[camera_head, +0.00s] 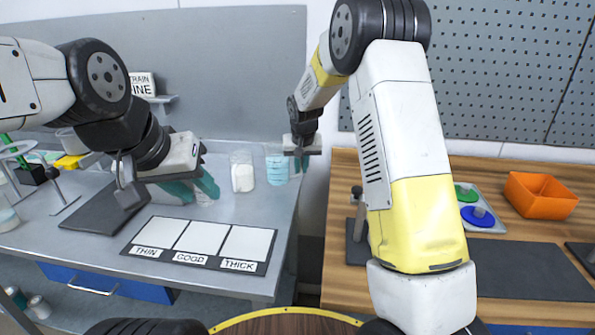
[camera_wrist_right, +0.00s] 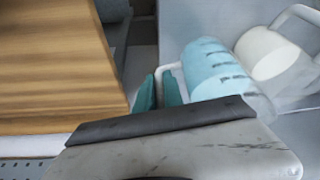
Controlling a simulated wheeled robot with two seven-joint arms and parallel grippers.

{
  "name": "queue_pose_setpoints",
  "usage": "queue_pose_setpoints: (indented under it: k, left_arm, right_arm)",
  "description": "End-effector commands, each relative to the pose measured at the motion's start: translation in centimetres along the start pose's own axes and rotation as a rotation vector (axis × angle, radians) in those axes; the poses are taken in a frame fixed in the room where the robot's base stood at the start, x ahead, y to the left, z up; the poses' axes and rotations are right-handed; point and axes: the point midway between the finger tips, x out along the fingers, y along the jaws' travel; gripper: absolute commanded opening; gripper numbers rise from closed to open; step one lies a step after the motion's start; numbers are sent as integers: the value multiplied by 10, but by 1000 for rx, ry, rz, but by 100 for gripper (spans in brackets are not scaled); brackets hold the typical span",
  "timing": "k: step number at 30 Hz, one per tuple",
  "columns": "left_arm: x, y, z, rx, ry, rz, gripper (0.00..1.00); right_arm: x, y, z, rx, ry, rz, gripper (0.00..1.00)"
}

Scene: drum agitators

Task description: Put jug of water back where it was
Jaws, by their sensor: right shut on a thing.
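The jug of water (camera_head: 277,168) is a clear jug with pale blue contents, at the right end of the grey bench. In the right wrist view the jug (camera_wrist_right: 212,72) shows dark marks on its side and a white handle. My right gripper (camera_head: 301,163) is shut on that handle, its teal fingers on either side of it in the wrist view (camera_wrist_right: 160,92). I cannot tell whether the jug's base touches the bench. My left gripper (camera_head: 194,188) has its teal fingers apart over the bench, left of the jugs.
A jug of white contents (camera_head: 242,172) stands just left of the water jug; it also shows in the wrist view (camera_wrist_right: 268,55). A board labelled THIN, GOOD, THICK (camera_head: 200,243) lies in front. A wooden table (camera_head: 345,190) with an orange bin (camera_head: 540,195) is right, across a gap.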

Motion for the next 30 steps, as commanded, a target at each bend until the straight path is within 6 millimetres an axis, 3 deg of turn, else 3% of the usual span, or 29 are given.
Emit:
queue_pose_setpoints:
  k: [7,19,20,23,30]
  left_arm:
    - [0,0,0,0,0,0,36]
    - [0,0,0,0,0,0,36]
    - [0,0,0,0,0,0,36]
    - [0,0,0,0,0,0,36]
    - [0,0,0,0,0,0,36]
  right_arm:
    - [28,-1,13,-1,0,0,0]
    - [33,-1,14,0,2,-1,0]
    - [34,-1,16,-1,-1,0,14]
    - [34,-1,16,-1,0,0,34]
    - [34,-1,15,-1,0,0,34]
